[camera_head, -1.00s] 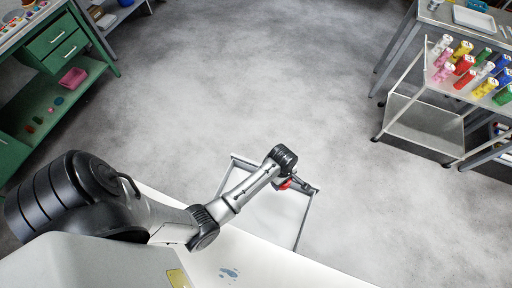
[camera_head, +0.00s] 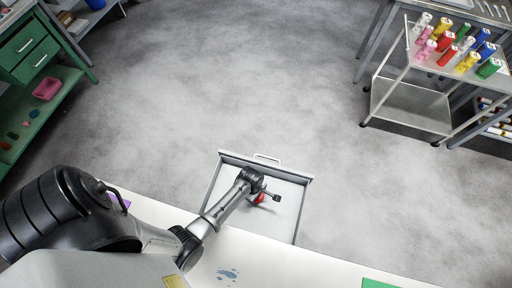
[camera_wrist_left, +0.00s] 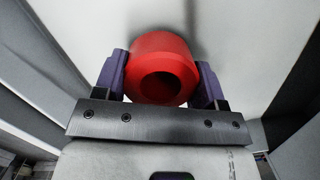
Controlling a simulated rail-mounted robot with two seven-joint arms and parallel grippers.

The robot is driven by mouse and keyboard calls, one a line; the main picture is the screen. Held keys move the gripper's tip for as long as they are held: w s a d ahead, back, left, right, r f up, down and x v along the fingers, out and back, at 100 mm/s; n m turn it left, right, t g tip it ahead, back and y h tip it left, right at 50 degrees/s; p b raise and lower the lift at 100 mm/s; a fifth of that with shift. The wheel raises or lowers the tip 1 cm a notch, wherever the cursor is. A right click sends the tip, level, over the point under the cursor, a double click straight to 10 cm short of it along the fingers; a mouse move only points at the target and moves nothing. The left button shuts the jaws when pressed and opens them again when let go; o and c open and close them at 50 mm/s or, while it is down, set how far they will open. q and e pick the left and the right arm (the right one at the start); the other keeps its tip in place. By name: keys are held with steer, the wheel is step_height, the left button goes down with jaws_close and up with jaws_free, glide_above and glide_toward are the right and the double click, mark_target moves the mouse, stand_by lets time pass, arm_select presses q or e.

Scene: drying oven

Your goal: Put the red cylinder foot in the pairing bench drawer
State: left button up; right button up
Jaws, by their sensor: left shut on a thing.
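The red cylinder foot (camera_wrist_left: 165,62) is a short red ring with a dark round hole. In the left wrist view it sits between the two purple fingers of my left gripper (camera_wrist_left: 162,82), which is shut on it. In the head view the red foot (camera_head: 260,198) shows small at the tip of my left gripper (camera_head: 263,197). Both are over the open, white-bottomed drawer (camera_head: 228,183) at the front of the white bench. I cannot tell whether the foot touches the drawer floor. My right gripper is not in view.
The white bench top (camera_head: 290,262) lies in front, with a green patch (camera_head: 378,284) at its edge. A green bench with drawers (camera_head: 28,48) stands at the left. A metal cart (camera_head: 405,100) with several coloured cylinders stands at the right. The middle floor is clear.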

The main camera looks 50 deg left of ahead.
arm_select(q)
steer(key=shift+f, duration=0.7)
steer(key=shift+f, duration=0.15)
steer(key=o, duration=1.2)
steer(key=shift+c, duration=0.2)
steer(key=shift+s+a+r+p, duration=0.1)
steer(key=shift+a+r+p, duration=0.35)
steer(key=shift+r, duration=1.6)
steer(key=shift+a+r+p, duration=0.2)
steer(key=shift+r+p, duration=0.5)
steer(key=shift+r, duration=1.35)
steer(key=shift+s+a+r+p, duration=0.1)
steer(key=shift+a+r+p, duration=0.35)
steer(key=shift+r, duration=1.6)
steer(key=s+d+r+m+t, duration=0.1)
steer(key=s+r+m, duration=0.5)
steer(key=m, duration=0.5)
steer(key=s+d+r+m+t+y, duration=0.1)
steer(key=s+r+m+t, duration=0.1)
steer(key=s+r+m, duration=0.4)
step_height(320, 180, up, 5)
steer(key=m, duration=0.4)
steer(key=shift+s+d+r+m+y, duration=0.2)
steer(key=shift+s+m+y, duration=0.1)
steer(key=shift+m, duration=0.1)
